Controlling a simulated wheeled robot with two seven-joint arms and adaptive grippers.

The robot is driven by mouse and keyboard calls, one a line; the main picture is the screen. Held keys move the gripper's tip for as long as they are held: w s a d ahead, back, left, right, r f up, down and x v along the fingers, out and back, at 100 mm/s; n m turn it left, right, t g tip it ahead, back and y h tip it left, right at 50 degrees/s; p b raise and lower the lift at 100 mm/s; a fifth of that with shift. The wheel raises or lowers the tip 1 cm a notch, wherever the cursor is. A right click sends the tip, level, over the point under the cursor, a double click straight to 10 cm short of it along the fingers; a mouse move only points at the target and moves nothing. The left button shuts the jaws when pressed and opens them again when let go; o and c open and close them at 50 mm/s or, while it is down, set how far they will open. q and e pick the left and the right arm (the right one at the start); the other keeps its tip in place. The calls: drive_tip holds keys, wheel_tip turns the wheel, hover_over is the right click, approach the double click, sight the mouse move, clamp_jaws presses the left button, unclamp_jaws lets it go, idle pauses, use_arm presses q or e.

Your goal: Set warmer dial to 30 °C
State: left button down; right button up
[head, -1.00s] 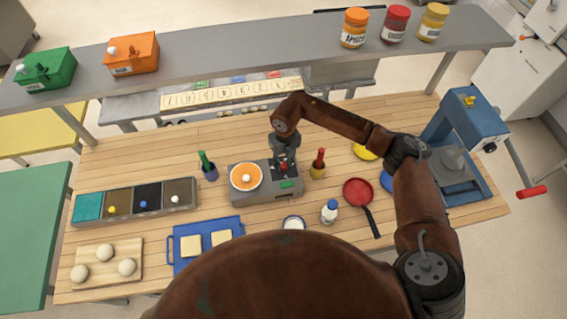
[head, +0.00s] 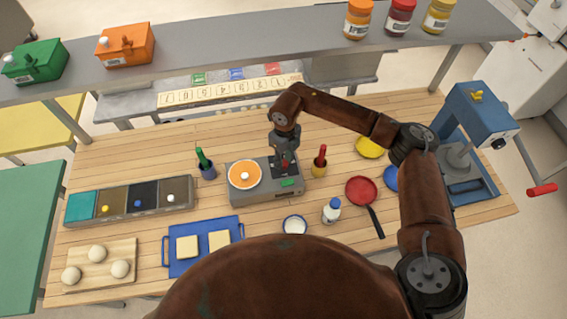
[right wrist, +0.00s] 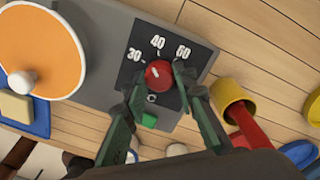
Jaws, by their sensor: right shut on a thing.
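The grey warmer (head: 238,201) stands in the middle of the wooden table, with an orange disc with a white knob on its left. Its red dial (right wrist: 158,73) sits on a dark panel with a green piece beside it. Around the dial are white marks: 30 to the left, 40 in the middle and one like 60 to the right. My right gripper (right wrist: 158,80) is over the panel, its fingers closed on both sides of the dial. I cannot tell clearly where the dial points. In the head view the gripper (head: 286,158) partly hides the dial. My left gripper is not in view.
A dark cup (head: 208,173) stands left of the warmer, a yellow cup (head: 319,170) right of it. Nearby are a red pan (head: 361,190), a white bottle (head: 331,210) and a blue tray (head: 205,264). A grey shelf (head: 220,58) runs behind.

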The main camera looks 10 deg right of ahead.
sight(284, 161)
drive_tip(key=n+b, duration=0.2)
drive_tip(key=n, duration=0.1)
drive_tip(key=shift+f+b, duration=0.1)
drive_tip(key=shift+b, duration=0.25)
drive_tip(key=shift+w+n+b, duration=0.1)
drive_tip(key=shift+n+b, duration=0.7)
drive_tip(key=shift+n, duration=0.5)
drive_tip(key=o, duration=1.2)
drive_tip(key=shift+c, duration=0.2)
drive_tip(key=shift+r, duration=0.3)
wheel_tip(284, 161, up, 12)
drive_tip(key=shift+w+f, duration=0.15)
drive_tip(key=shift+d, duration=0.1)
